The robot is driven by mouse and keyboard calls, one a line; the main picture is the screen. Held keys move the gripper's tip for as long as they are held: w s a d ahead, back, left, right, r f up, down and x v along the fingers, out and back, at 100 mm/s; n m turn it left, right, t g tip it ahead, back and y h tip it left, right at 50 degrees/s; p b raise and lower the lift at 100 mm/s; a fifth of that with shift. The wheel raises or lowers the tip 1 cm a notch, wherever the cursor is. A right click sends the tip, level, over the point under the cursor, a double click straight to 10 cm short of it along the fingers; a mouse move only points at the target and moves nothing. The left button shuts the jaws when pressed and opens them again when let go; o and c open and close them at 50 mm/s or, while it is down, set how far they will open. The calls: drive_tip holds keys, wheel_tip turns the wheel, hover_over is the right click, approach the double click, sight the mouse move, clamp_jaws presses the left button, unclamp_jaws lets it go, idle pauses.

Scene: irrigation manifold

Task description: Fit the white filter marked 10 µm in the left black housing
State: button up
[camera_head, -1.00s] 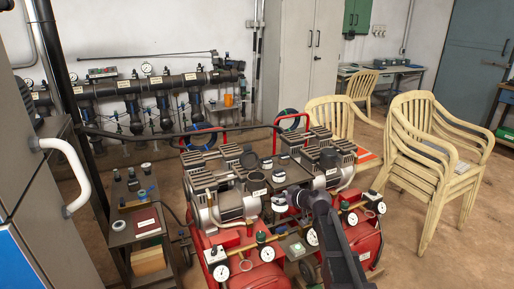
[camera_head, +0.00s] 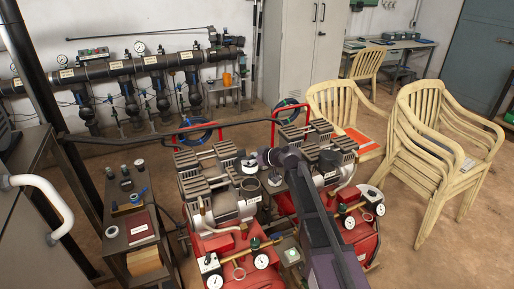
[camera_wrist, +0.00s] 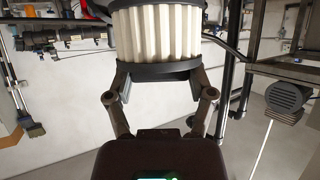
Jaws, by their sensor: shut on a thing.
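A white pleated filter (camera_wrist: 157,35) with a black end cap fills the top middle of the wrist view. My gripper (camera_wrist: 159,72) is shut on it, one finger on each side of the black cap. The filter's upper end is cut off by the frame, and no 10 µm mark can be read.
Red compressors (camera_head: 228,276) with gauges and hoses crowd the front. A dark pipe manifold (camera_head: 118,69) runs along the wall. Stacked cream chairs (camera_head: 430,150) stand at right, with bare floor around them.

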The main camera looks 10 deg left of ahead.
sight(250, 169)
drive_tip(key=shift+a+r, duration=0.1)
drive_tip(key=shift+a, duration=0.1)
drive_tip(key=shift+w+d, duration=0.15)
drive_tip(key=shift+d, duration=0.05)
drive_tip(key=shift+f+b, duration=2.9)
drive_tip(key=shift+f+b, duration=2.95)
idle(1.8)
